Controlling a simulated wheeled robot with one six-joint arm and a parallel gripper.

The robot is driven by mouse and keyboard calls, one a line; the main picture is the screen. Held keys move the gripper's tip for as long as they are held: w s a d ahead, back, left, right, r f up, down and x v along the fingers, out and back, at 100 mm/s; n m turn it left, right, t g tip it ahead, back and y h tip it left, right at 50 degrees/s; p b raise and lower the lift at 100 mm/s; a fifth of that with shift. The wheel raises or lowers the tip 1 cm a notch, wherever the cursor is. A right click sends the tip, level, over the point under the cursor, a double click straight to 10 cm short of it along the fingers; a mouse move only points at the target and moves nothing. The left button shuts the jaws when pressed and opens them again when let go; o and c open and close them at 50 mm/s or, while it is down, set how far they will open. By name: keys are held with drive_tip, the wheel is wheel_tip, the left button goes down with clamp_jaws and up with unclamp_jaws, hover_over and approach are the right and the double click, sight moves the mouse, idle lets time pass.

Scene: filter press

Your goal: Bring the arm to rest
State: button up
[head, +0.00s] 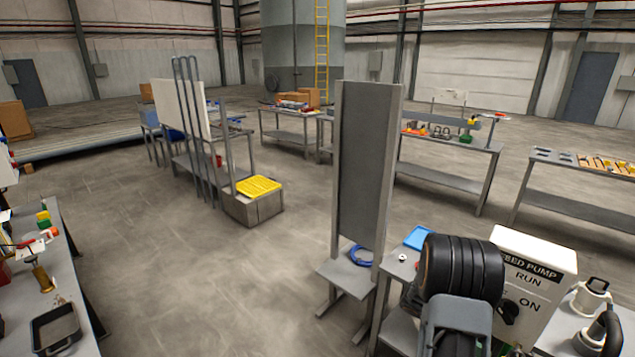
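I cannot make out my gripper or its fingertips in the head view. A dark ribbed drum-like body with a grey bracket below it stands large at the lower right. It may be part of my arm, but I cannot tell for certain. It hides part of the bench and the left side of the white feed pump box (548,262). That box has a black knob and the words RUN and ON.
A bench with a black tray (55,327) is at the lower left. A tall grey panel (367,160) stands in the middle, with a blue coil (361,256) at its foot. A yellow grate (258,186) lies farther back. Open floor (190,270) is at left centre.

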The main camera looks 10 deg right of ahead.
drive_tip(key=s+a+m+t+y, duration=0.1)
drive_tip(key=a+m+t+y, duration=0.1)
drive_tip(key=a+m+y, duration=0.7)
drive_tip(key=a+r+t, duration=0.5)
drive_tip(key=a+r, duration=0.3)
drive_tip(key=a, duration=0.4)
drive_tip(key=w+a+r+t+y, duration=0.1)
drive_tip(key=a+r+t, duration=0.5)
drive_tip(key=a, duration=0.6)
wheel_tip(320, 180, up, 2)
drive_tip(key=shift+r+m+t, duration=0.15)
drive_tip(key=shift+m+t, duration=0.15)
drive_tip(key=shift+w, duration=0.1)
